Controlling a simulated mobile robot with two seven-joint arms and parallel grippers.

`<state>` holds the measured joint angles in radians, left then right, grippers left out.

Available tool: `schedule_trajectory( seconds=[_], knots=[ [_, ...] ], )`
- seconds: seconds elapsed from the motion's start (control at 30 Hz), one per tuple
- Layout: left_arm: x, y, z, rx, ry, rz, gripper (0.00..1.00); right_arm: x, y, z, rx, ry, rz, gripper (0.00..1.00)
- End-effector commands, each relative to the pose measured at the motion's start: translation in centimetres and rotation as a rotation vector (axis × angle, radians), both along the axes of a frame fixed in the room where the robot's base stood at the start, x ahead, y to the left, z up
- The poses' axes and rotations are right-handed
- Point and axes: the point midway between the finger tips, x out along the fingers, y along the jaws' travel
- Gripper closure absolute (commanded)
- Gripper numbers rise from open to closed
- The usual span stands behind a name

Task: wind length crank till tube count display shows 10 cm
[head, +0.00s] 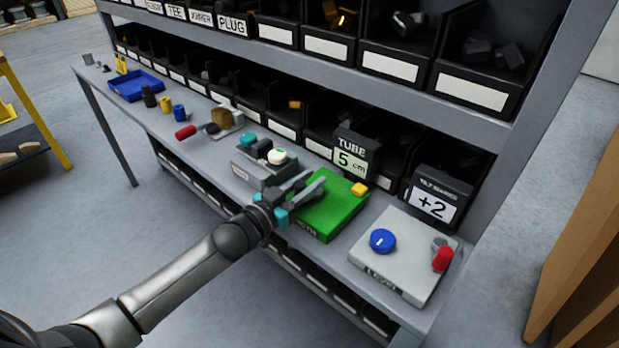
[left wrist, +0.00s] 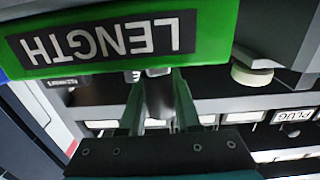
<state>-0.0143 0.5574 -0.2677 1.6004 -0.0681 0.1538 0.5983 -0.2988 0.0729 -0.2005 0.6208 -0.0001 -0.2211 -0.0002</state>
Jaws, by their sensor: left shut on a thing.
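The green LENGTH box (head: 325,213) sits on the bench, with its LENGTH label upside down in the left wrist view (left wrist: 100,42). The tube count display (head: 351,158) behind it reads 5 cm. My left gripper (head: 314,182) reaches over the left part of the green box. In the left wrist view its two fingers (left wrist: 158,88) are closed around a grey piece at the box, the length crank (left wrist: 158,98). The crank is mostly hidden by the fingers, so its angle cannot be told. My right gripper is out of view.
A grey LEVEL box (head: 395,268) with a blue knob (head: 383,240) and red handle (head: 443,259) stands to the right. A +2 display (head: 432,207) is behind it. A grey button box (head: 262,170) stands just left. Bins line the shelf behind.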

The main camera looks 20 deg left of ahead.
Motion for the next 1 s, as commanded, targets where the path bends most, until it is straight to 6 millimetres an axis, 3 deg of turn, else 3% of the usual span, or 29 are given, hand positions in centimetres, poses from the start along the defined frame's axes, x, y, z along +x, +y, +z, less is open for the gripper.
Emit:
schedule_trajectory(
  seconds=[0.5, 1.0],
  knots=[
    [0.6, 0.3, 0.0, 0.003, -0.004, -0.273, 1.0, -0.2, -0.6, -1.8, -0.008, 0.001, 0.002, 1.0],
    [0.6, 0.1, 0.1, -0.002, -0.004, -0.328, 1.0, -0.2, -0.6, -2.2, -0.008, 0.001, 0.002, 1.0]
  ],
)
